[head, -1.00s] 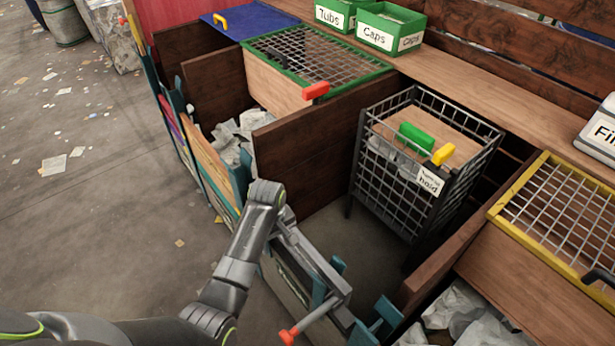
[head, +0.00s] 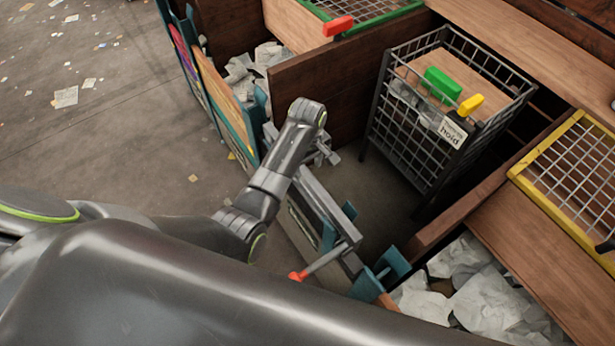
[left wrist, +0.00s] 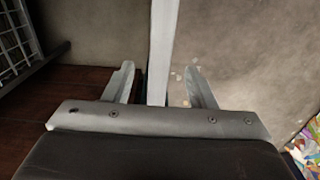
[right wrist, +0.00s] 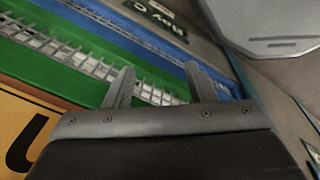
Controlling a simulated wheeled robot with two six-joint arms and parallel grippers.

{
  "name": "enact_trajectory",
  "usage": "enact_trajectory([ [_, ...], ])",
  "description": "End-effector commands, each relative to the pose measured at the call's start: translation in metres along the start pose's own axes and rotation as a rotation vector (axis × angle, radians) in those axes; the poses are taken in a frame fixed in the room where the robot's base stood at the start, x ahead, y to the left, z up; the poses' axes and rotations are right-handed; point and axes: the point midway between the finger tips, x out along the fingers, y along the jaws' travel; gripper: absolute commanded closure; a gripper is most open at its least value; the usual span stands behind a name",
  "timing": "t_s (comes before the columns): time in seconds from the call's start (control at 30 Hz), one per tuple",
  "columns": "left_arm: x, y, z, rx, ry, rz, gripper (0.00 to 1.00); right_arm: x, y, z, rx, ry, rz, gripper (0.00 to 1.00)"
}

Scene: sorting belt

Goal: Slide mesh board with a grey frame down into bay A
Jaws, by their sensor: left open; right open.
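The grey-framed board (head: 335,212) stands at the front edge of an open bay, between teal posts (head: 390,266), in the head view. A grey rod with a red tip (head: 297,276) sticks out near its nearer end. My left gripper (head: 322,152) is at the board's far end, mostly hidden behind its wrist. In the left wrist view, my left gripper (left wrist: 159,72) is open with a pale grey bar (left wrist: 162,45) between its fingers. My right gripper (right wrist: 159,72) is open over green-framed mesh (right wrist: 60,65); whether it touches is unclear. Bay A's label is not readable.
A yellow-framed mesh board (head: 575,170) lies to the right. A dark wooden divider (head: 335,95) stands left. Paper scraps fill neighbouring bays.

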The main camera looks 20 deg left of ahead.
Motion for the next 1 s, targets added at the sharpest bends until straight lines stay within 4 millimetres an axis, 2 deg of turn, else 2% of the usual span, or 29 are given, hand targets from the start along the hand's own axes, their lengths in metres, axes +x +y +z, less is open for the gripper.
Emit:
enact_trajectory([
  [0.2,0.04,0.0,0.0,0.0,-0.002,-0.002,0.49,0.0,0.0,-0.001,0.0,0.001,0.0,0.49],
  [0.4,0.064,0.0,0.0,0.0,-0.001,0.0,0.49,0.002,-0.001,-0.002,0.0,0.003,-0.001,0.49],
  [0.6,0.075,0.001,0.0,0.0,0.001,0.002,0.49,0.003,-0.005,-0.003,0.002,0.004,-0.005,0.49],
  [0.9,0.076,0.0,0.0,0.0,0.001,0.002,0.49,0.003,-0.006,-0.003,0.002,0.005,-0.007,0.49],
  [1.0,0.076,0.0,0.0,0.0,0.001,0.002,0.61,0.003,-0.006,-0.003,0.002,0.005,-0.007,0.49],
])
